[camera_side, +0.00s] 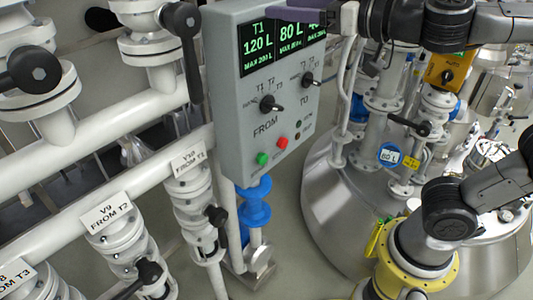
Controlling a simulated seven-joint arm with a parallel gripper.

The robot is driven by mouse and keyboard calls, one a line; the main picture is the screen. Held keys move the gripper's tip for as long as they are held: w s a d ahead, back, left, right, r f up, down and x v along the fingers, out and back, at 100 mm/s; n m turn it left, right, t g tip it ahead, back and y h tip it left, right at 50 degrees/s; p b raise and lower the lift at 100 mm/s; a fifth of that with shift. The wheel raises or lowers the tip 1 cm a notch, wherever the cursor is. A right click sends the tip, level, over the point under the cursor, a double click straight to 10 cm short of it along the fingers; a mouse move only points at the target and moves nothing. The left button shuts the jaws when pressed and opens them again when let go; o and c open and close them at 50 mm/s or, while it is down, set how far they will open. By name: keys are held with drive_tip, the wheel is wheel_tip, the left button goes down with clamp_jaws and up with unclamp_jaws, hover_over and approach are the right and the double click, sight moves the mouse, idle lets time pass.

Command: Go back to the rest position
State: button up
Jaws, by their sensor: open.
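My gripper (335,18) is at the top of the picture, in front of the upper right corner of the grey control panel (228,95). Its purple finger part covers some of the display (258,45), and the jaws are open with nothing seen between them. The display reads T1 120 L and 80 L; a third reading is mostly hidden. Below are the FROM knob (270,104) and the TO knob (308,79), a green button (262,158) and a red button (282,142). My gripper is above the knobs and buttons, apart from them.
A blue valve part (254,205) sits below the panel. Some grey floor shows between.

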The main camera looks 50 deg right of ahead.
drive_tip(key=s+d+f+g, duration=0.2)
drive_tip(key=s+f+g, duration=0.3)
drive_tip(key=s+f, duration=0.3)
drive_tip(key=s+d+f+m+g, duration=0.1)
drive_tip(key=s+d+f+g, duration=0.2)
drive_tip(key=f, duration=1)
drive_tip(key=s+g, duration=0.3)
drive_tip(key=s, duration=0.2)
drive_tip(key=shift+s+d+m+h, duration=0.25)
drive_tip(key=shift+s+m+h, duration=0.05)
drive_tip(key=shift+s+h, duration=0.1)
